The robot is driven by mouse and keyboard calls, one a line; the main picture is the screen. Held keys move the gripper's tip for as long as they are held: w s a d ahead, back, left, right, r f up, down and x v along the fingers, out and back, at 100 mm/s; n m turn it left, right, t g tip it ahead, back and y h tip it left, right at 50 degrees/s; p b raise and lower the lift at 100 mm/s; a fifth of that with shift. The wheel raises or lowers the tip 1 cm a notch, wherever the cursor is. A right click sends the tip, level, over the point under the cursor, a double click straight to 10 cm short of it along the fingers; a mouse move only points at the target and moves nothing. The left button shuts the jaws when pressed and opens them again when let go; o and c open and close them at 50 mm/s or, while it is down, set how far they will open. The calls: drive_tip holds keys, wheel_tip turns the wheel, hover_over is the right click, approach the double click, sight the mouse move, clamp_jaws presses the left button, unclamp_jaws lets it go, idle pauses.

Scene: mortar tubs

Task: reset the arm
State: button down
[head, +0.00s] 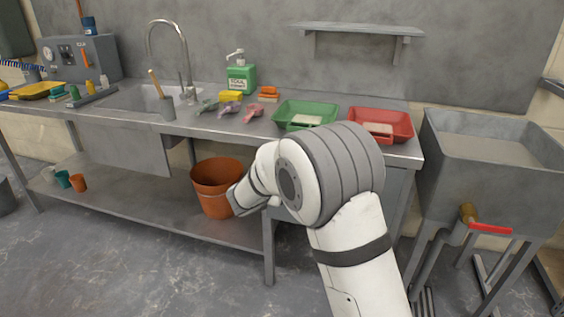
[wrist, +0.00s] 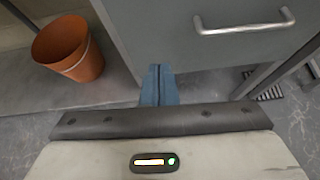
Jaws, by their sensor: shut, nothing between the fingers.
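My gripper (wrist: 159,72) shows in the wrist view as two blue-grey fingers pressed together, shut and empty. It is in front of a grey cabinet front (wrist: 150,30) with a metal bar handle (wrist: 243,25); the handle is up and to the right of the fingers. In the head view my white and grey arm is bent in front of the bench's right part, and the gripper's fingers are hidden behind it.
An orange bucket (head: 215,187) stands on the lower shelf (head: 135,205), left of my arm. The steel bench above holds a green tray (head: 284,113), a red tray (head: 398,137), a soap bottle (head: 241,77) and small tools. A grey tub (head: 433,150) stands right.

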drive_tip(key=s+d+r+m+g+h+p, duration=0.1)
drive_tip(key=s+d+r+m+g+p, duration=0.15)
drive_tip(key=s+d+r+m, duration=0.35)
drive_tip(key=s+d+r+m+g+h+p, duration=0.1)
drive_tip(key=s+d+r+m+p, duration=0.15)
drive_tip(key=d+r+m, duration=0.4)
drive_tip(key=s+d+r+m+g+h+p, duration=0.1)
drive_tip(key=s+d+r+m+g+p, duration=0.2)
drive_tip(key=d, duration=0.5)
drive_tip(key=s+d+r+m+g+y+p, duration=0.1)
drive_tip(key=s+d+r+m+y+p, duration=0.1)
drive_tip(key=s+r+m+p, duration=0.3)
drive_tip(key=s+d+r+m+g+y+p, duration=0.1)
drive_tip(key=s+d+r+m+y+p, duration=0.1)
drive_tip(key=s+m, duration=1)
drive_tip(key=s+r+y+p, duration=0.1)
drive_tip(key=s+r+p, duration=0.1)
drive_tip(key=s, duration=0.6)
drive_tip(key=shift+s+d+r+p, duration=0.25)
drive_tip(key=shift+d+r+p, duration=0.1)
drive_tip(key=shift+r, duration=0.15)
